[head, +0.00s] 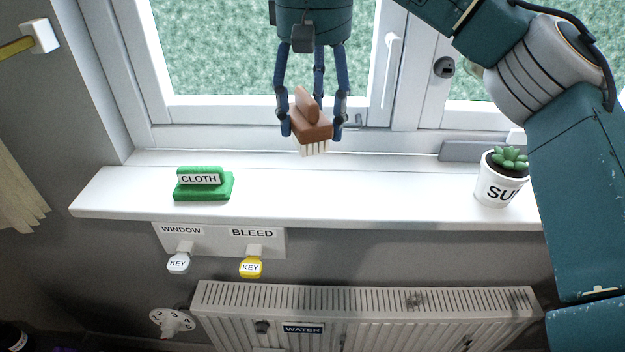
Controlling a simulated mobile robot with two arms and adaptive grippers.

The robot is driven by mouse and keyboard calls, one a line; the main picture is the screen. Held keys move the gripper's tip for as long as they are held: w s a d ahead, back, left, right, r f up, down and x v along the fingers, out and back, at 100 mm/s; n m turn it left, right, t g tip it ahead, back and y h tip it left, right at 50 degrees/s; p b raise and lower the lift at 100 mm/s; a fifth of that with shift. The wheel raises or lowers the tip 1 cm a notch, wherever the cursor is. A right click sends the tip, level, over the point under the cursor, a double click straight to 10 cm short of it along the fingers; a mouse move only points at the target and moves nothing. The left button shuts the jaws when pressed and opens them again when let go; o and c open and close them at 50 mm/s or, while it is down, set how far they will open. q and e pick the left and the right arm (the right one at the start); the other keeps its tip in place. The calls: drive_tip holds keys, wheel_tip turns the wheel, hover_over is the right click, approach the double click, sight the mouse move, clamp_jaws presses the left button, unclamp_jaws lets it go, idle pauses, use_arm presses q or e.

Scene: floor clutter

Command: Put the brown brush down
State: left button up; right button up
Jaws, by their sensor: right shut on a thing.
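The brown brush (312,127) has a brown body with a raised grip and pale bristles that point down. My right gripper (312,115) comes down from the top of the head view and is shut on the brush, with blue fingers on either side of it. The brush hangs in front of the window frame, above the white windowsill (350,197), and looks apart from it. My left gripper is not in view.
A green block (204,190) labelled CLOTH sits on the sill's left part. A potted succulent (497,190) stands at the right. The sill between them is clear. Below hang a white key (178,264) and a yellow key (251,267), above a radiator (370,315).

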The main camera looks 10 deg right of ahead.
wheel_tip(320, 180, down, 12)
drive_tip(key=shift+r+p, duration=0.25)
drive_tip(key=shift+p, duration=0.65)
drive_tip(key=shift+f, duration=0.2)
drive_tip(key=shift+f, duration=0.1)
drive_tip(key=shift+f, duration=0.15)
drive_tip(key=o, duration=1.3)
